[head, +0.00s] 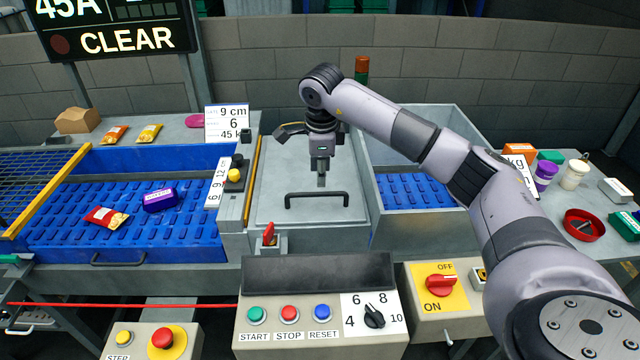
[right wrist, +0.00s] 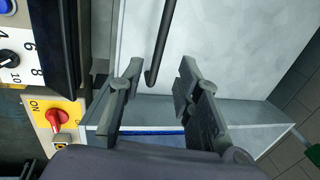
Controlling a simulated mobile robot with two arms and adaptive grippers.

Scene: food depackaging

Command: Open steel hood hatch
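The steel hood hatch (head: 275,182) is a flat grey panel in the middle of the head view, lying closed. Its black bar handle (head: 317,194) runs across the front part and shows in the right wrist view (right wrist: 164,45). My right gripper (head: 321,178) hangs over the hatch, just behind the handle in the head view. In the right wrist view my right gripper (right wrist: 155,86) has its fingers apart, with the handle's near end between them in the picture. Contact with the handle does not show. My left gripper is not in view.
A red latch (head: 268,235) stands at the hatch's front left edge. A control box (head: 320,338) with buttons and a knob is in front. A blue conveyor (head: 60,230) carries packages on the left; a steel-walled bin section (head: 415,232) is on the right.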

